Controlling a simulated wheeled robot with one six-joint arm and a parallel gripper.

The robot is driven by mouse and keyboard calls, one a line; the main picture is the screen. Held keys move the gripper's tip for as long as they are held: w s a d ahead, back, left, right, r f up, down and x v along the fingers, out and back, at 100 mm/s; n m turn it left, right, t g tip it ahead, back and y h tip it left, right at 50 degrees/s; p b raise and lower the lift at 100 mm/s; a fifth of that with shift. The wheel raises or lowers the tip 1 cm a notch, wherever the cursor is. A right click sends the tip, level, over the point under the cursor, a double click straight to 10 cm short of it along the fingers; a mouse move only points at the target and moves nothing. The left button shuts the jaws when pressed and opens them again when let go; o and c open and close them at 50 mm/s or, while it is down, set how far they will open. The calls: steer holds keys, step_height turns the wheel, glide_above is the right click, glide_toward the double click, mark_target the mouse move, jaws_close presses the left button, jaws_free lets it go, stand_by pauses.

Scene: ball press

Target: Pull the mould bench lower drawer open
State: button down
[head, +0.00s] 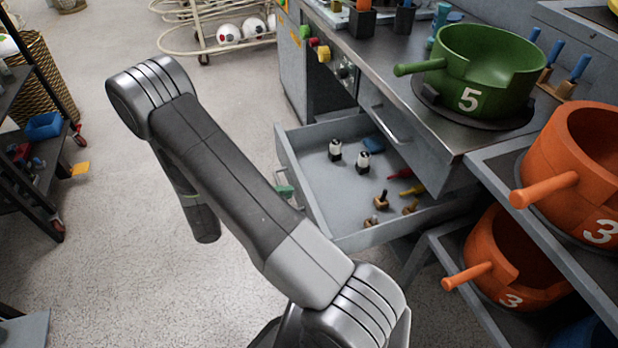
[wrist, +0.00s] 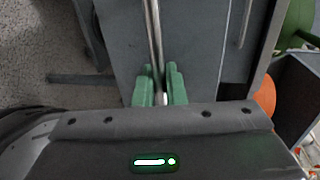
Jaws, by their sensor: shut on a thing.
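The lower drawer (head: 335,205) of the mould bench (head: 455,135) stands pulled out in the head view, with its inside showing. Its grey front panel (wrist: 195,50) and long bar handle (wrist: 153,30) show in the wrist view. My gripper (wrist: 160,88) has its green fingers closed around this bar. In the head view only a bit of green finger (head: 284,190) shows at the drawer front; my arm hides most of the gripper. The upper drawer (head: 385,112), with its own bar handle (wrist: 246,25), sits above and looks shut.
The open drawer holds black-and-white pieces (head: 335,150) and several small tools. A green mould (head: 485,70) stands on the bench; orange moulds (head: 575,165) stand on shelves at right. A dark rack (head: 30,160) stands at left. The floor between is mostly clear.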

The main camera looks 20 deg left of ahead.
steer(key=f+p+v, duration=0.1)
steer(key=v, duration=0.6)
steer(key=shift+s+a+f, duration=0.2)
steer(key=shift+a+f, duration=0.05)
steer(key=shift+f, duration=0.05)
steer(key=c, duration=1.6)
jaws_free()
steer(key=shift+c, duration=0.2)
steer(key=v, duration=1.3)
steer(key=shift+s+a+p, duration=0.2)
steer(key=shift+a+p, duration=0.1)
steer(key=x, duration=1.4)
steer(key=shift+r, duration=0.2)
